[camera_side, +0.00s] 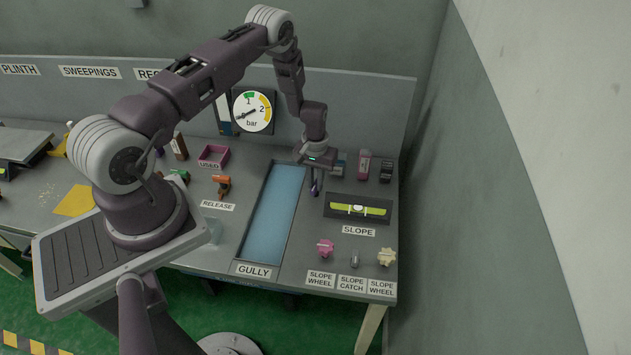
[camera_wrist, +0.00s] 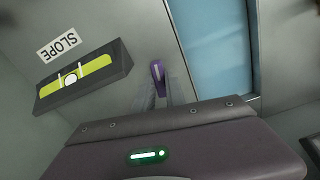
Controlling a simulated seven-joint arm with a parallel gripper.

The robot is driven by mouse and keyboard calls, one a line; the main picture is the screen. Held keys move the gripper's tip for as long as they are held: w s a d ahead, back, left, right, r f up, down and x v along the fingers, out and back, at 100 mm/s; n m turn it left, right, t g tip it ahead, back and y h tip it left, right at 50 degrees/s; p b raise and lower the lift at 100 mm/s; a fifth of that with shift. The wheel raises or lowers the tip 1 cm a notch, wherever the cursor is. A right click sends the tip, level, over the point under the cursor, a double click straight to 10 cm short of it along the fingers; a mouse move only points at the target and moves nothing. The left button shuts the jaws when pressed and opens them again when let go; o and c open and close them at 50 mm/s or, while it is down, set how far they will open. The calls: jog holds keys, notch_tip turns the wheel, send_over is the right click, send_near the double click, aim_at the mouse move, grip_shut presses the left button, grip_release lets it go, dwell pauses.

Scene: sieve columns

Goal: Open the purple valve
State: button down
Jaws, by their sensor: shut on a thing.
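My gripper (camera_side: 315,184) is over the bench, just right of the blue gully and behind the slope level, pointing down. It is shut on a narrow purple piece that looks like the handle of the purple valve (camera_side: 315,189). In the wrist view the purple valve (camera_wrist: 157,72) shows as a small upright purple shape with a lighter face, between the tips of the pale fingers of my gripper (camera_wrist: 158,85). Its base is hidden, and I cannot tell how far it is turned.
The blue gully (camera_side: 270,212) runs beside my gripper. The slope level (camera_side: 358,208) is close in front. A pink wheel (camera_side: 325,248), grey catch (camera_side: 354,260) and cream wheel (camera_side: 387,257) stand at the front edge. An orange valve (camera_side: 222,185) is left of the gully. A gauge (camera_side: 252,112) hangs behind.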

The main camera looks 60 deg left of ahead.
jog(key=shift+w+n, duration=0.1)
jog(key=shift+n, duration=0.2)
jog(key=c, duration=1.4)
grip_release()
jog(key=shift+r, duration=0.15)
notch_tip(320, 180, up, 7)
jog(key=shift+f, duration=0.1)
